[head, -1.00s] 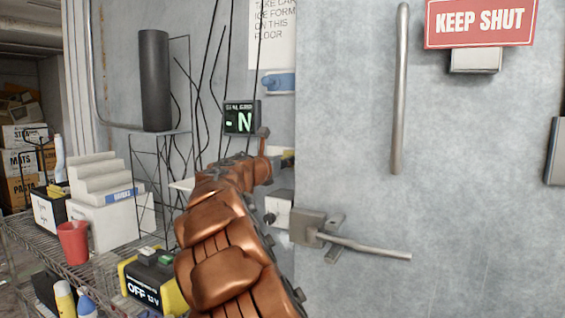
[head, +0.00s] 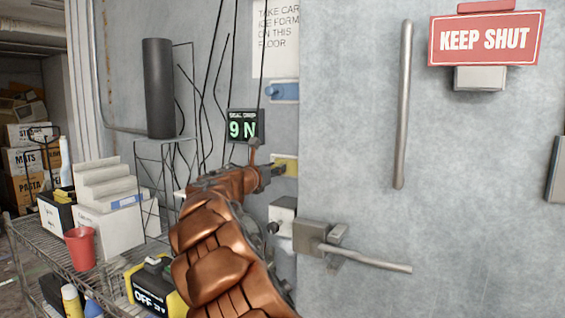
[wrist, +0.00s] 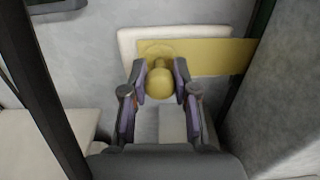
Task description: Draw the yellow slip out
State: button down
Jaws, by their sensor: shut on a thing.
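The yellow slip (wrist: 222,57) is a flat strip over a pale plate (wrist: 128,42) in the wrist view, running off to the right. A round yellow knob (wrist: 158,86) stands out at its left end. My gripper (wrist: 160,72) has its two fingers on either side of the knob and is shut on it. In the head view the slip (head: 287,166) shows as a small yellow patch by the door's left edge, with my gripper (head: 276,170) at it. The slip's right end is hidden by the door edge.
A small display (head: 243,126) above my gripper reads 9 N. The grey door (head: 440,150) has a lever handle (head: 365,256) and a KEEP SHUT sign (head: 487,38). A wire shelf (head: 45,255) with boxes and a red cup (head: 80,248) stands left.

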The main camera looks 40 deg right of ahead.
jog(key=shift+w+a, duration=0.2)
jog(key=shift+w, duration=0.35)
jog(key=c, duration=0.9)
grip_release()
jog(key=shift+o, duration=0.2)
jog(key=v, duration=1.2)
jog(key=shift+s, duration=0.1)
